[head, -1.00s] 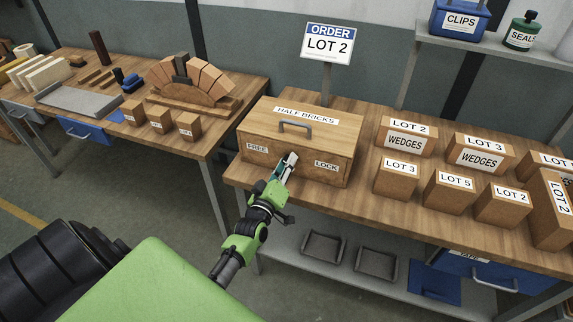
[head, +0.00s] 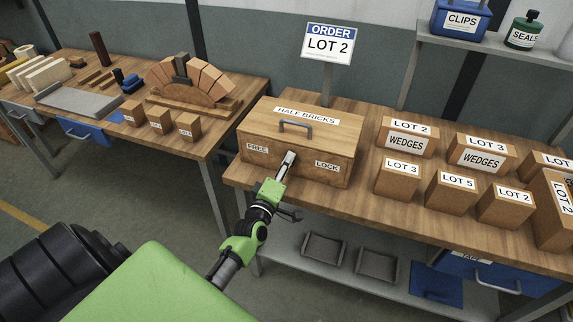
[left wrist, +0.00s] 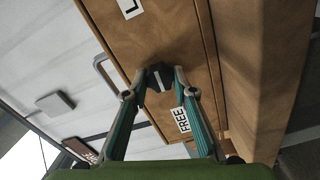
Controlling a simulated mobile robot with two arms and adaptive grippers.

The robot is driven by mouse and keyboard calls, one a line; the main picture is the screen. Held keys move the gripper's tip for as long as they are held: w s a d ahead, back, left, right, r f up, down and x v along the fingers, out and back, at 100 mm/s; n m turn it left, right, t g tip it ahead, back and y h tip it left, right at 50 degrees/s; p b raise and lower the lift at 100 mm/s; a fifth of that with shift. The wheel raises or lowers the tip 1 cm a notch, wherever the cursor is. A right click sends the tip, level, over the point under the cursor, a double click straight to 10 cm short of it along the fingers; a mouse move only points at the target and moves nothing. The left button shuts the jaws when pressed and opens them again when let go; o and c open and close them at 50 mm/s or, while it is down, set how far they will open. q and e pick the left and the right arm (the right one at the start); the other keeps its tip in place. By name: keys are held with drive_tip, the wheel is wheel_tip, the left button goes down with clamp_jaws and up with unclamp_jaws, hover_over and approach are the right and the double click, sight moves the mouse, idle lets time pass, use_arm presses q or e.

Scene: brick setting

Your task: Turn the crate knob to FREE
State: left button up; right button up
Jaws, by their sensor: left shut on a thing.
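The wooden crate (head: 262,158), labelled HALF BRICKS, stands shut on the bench with a grey handle on its lid. Its front carries a FREE label (head: 257,147) at left and a LOCK label (head: 327,167) at right. My left gripper (head: 290,157) reaches the front between these labels and hides the knob in the head view. In the left wrist view, the gripper's teal fingers (left wrist: 160,82) are shut on the small dark knob (left wrist: 157,74), one on each side. The FREE label (left wrist: 181,120) shows beside the right finger. I cannot tell exactly where the knob points. My right gripper is not in view.
Lot-labelled wooden boxes (head: 397,178) stand right of the crate on the same bench. An ORDER LOT 2 sign (head: 328,43) rises behind it. Another bench (head: 215,140) with a brick arch is at left. Below the crate is a shelf with grey trays (head: 323,248).

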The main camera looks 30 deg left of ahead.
use_arm(q)
drive_tip(key=o, duration=1.1)
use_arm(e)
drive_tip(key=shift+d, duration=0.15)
use_arm(q)
drive_tip(key=v, duration=1.2)
